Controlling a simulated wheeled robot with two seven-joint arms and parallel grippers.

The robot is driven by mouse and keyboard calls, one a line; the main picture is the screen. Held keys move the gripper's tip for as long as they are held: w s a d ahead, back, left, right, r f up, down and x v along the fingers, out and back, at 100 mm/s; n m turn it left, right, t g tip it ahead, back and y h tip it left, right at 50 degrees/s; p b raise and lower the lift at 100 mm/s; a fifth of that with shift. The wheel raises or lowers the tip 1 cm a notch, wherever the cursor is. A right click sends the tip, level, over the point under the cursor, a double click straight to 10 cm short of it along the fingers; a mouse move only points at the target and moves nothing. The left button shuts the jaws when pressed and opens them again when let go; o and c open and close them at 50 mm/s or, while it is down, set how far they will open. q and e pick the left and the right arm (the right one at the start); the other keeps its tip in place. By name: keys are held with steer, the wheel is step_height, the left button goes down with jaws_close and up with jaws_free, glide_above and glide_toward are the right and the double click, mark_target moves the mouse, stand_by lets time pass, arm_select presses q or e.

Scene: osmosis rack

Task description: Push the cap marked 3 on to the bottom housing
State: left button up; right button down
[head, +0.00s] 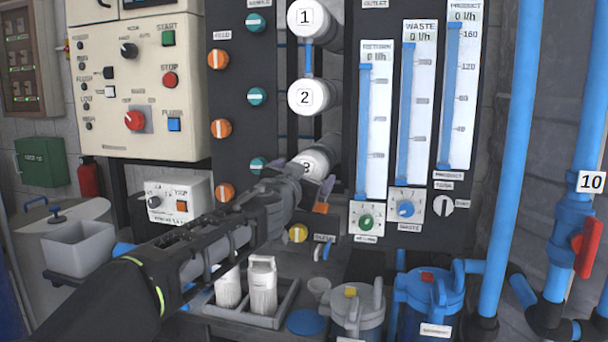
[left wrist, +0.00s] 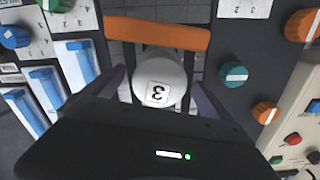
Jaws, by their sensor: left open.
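The white round cap marked 3 (head: 314,161) is at the lowest place in the column of caps, partly hidden by my left gripper (head: 312,178). Behind it a little of the grey bottom housing (head: 330,144) shows; I cannot tell whether the cap is fully seated. In the left wrist view the cap (left wrist: 160,80) appears with its 3 turned over, between the two dark fingers of my left gripper (left wrist: 162,88). The fingers are open, one on each side of the cap; contact is not clear. My right gripper is not in view.
Caps marked 1 (head: 306,18) and 2 (head: 309,97) sit above. An orange bar (left wrist: 158,33) lies close beside the cap. Orange and teal knobs (head: 258,96) are to the left, flow meters (head: 375,120) to the right. White bottles (head: 262,288) stand in a tray below.

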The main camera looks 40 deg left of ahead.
arm_select(q)
steer(key=shift+s+d, duration=0.1)
steer(key=shift+s, duration=0.1)
steer(key=v, duration=0.7)
steer(key=shift+s+b, duration=0.2)
steer(key=shift+b, duration=0.2)
